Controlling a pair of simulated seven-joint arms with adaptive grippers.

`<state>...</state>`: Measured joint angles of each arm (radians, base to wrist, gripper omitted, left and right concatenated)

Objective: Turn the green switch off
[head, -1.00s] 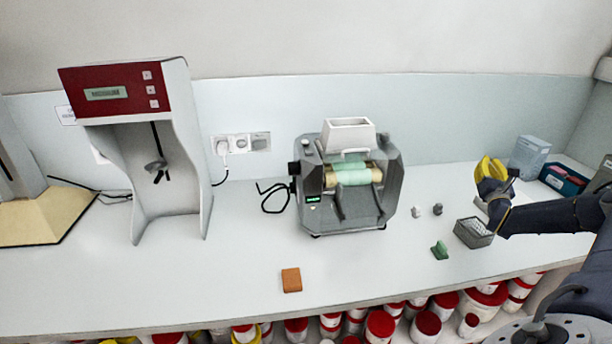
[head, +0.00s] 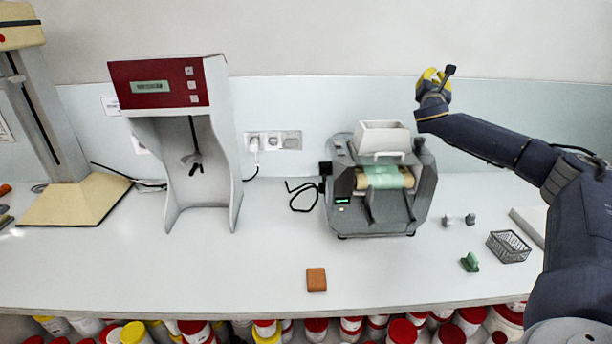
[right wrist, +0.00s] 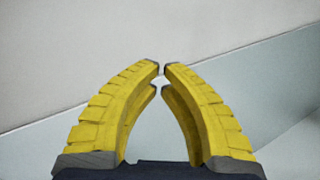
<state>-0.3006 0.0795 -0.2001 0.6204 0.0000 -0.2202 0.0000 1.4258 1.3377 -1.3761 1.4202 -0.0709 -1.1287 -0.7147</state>
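The grey mill (head: 380,190) with a white hopper (head: 382,137) and pale green rollers (head: 383,177) stands mid-counter. A small lit green switch (head: 342,200) shows on its lower left front, above a small yellow spot. My right gripper (head: 433,74) has yellow fingers and is raised above and right of the mill, in front of the wall, apart from it. In the right wrist view its fingertips (right wrist: 163,69) come together with hardly a gap and nothing between them. My left gripper is out of view.
A red-topped grey stand (head: 170,90) is left of the mill. A green piece (head: 470,262), a wire basket (head: 508,246) and small grey weights (head: 458,220) lie to the right. An orange block (head: 316,280) lies in front. The counter before the mill is mostly clear.

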